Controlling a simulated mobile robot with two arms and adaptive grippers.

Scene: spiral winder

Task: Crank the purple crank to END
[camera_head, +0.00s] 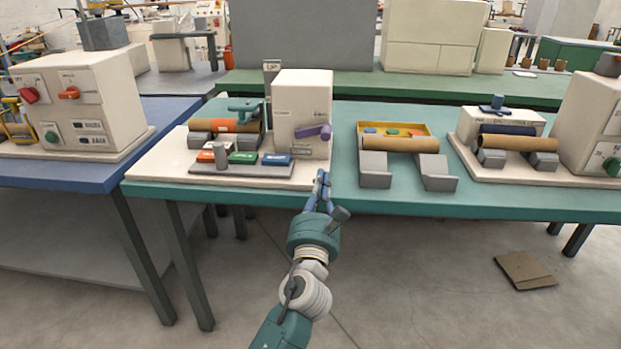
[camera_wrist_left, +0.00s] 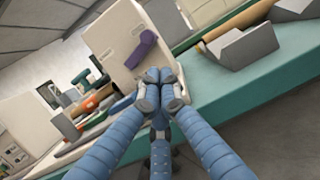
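The purple crank (camera_head: 314,131) is on the front face of the cream winder box (camera_head: 302,97), towards its right side. It lies slanted, its right end a little higher. In the left wrist view the purple crank (camera_wrist_left: 141,48) shows above the fingertips, with clear space between. Dark markings on the box are too small to read, so I cannot make out END. My left gripper (camera_head: 321,181) is in front of the table's edge, below and near the crank, apart from it. In the left wrist view its blue fingers (camera_wrist_left: 161,88) meet at the tips with nothing between them. My right gripper is not in view.
Grey V-shaped supports (camera_head: 375,168) and a yellow tray (camera_head: 422,130) stand to the right on the teal table (camera_head: 340,190). Open floor lies in front.

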